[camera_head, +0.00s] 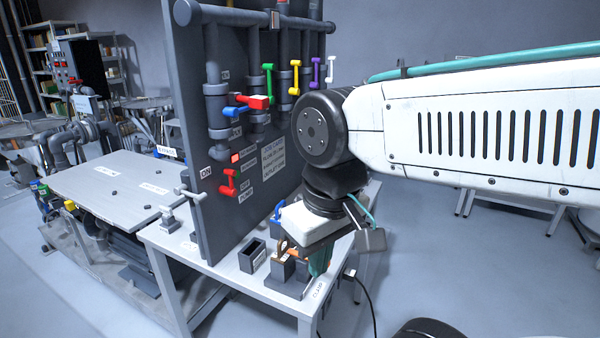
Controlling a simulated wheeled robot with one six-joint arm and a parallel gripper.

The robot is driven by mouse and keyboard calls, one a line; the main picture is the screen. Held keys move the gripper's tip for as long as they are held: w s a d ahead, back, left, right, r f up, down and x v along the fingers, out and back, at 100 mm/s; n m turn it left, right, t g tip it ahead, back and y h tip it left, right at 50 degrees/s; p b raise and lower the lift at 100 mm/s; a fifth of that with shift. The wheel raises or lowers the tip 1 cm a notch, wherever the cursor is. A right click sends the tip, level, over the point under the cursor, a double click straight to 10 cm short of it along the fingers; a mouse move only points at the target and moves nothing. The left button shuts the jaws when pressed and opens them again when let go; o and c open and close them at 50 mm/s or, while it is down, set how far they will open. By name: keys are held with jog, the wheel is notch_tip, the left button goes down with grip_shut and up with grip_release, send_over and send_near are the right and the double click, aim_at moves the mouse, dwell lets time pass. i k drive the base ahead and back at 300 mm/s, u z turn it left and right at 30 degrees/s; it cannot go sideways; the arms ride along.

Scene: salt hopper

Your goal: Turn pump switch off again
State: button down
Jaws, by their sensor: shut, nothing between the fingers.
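The pump switch (229,181) is a red handle low on the dark upright panel (188,130). An "ON" label is at its left, and labels reading "OFF" and "PUMP" are at its lower right. Its exact setting is too small to tell. A small red light or square (235,158) is just above it. My gripper (318,262) hangs below my wrist, pointing down over the right end of the white table, right of the switch and apart from it. It is shut and empty; its fingertips are partly hidden.
Coloured valve handles, including a red one (253,102) and a green one (268,82), stick out from pipes above the switch. A black open box (252,256) and a block holder with tools (285,268) stand on the table (210,268) under my gripper and to its left.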

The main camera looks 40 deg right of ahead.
aim_at(230, 190)
jog(key=z, duration=2)
jog(key=k, duration=0.8)
jog(key=u, duration=0.55)
jog(key=i, duration=0.5)
